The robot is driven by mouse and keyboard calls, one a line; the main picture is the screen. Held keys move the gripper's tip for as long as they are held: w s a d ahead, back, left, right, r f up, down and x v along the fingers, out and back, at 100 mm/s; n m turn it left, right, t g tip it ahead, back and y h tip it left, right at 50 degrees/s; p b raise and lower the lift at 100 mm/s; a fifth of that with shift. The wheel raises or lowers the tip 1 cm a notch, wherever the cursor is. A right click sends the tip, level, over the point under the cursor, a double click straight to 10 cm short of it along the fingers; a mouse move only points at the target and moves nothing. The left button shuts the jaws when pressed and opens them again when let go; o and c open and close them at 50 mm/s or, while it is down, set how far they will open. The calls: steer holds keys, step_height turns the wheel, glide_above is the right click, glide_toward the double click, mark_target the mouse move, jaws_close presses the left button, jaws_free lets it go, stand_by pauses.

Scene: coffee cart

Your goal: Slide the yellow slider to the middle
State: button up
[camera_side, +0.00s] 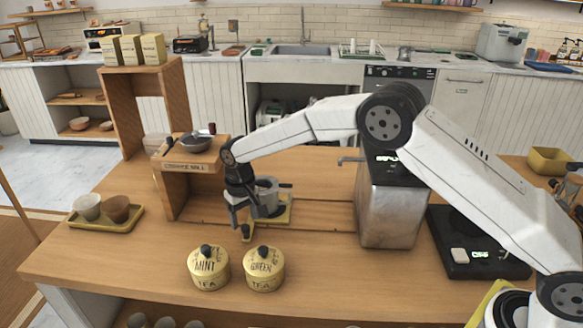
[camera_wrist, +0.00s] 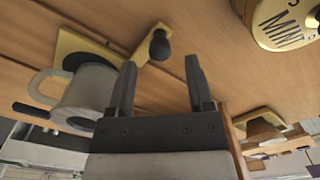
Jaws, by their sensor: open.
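The yellow slider (camera_side: 285,217) sits on a rail in the wooden counter, toward the rail's left end by the wooden mill stand. A grey mug (camera_side: 266,194) stands on it. Its dark knob (camera_side: 246,232) is on a yellow arm at the front. In the wrist view the slider (camera_wrist: 68,44) is at upper left under the mug (camera_wrist: 88,92), and the knob (camera_wrist: 159,45) shows just beyond the gap between my fingertips. My gripper (camera_wrist: 161,68) is open and empty, just above the knob in the side view and in front of the mug.
The mill stand (camera_side: 172,196) is close on the left. A metal machine (camera_side: 385,215) stands at the right end of the rail, with bare rail between. Mint (camera_side: 208,270) and green tea (camera_side: 263,272) tins stand in front. A yellow tray (camera_side: 125,224) with cups is far left.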

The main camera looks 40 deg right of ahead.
steer(key=shift+r, duration=2.1)
steer(key=shift+s+d+r, duration=0.2)
steer(key=shift+s+d, duration=0.1)
steer(key=shift+d, duration=0.15)
steer(key=s+d+t, duration=0.1)
steer(key=s+d, duration=0.3)
steer(key=s, duration=0.5)
steer(key=s+d+r, duration=0.1)
steer(key=s+d, duration=0.4)
steer(key=s, duration=0.4)
steer(key=s+d+t, duration=0.1)
steer(key=s+d, duration=0.4)
steer(key=s, duration=0.5)
steer(key=shift+r+t, duration=0.3)
steer(key=shift+r, duration=0.1)
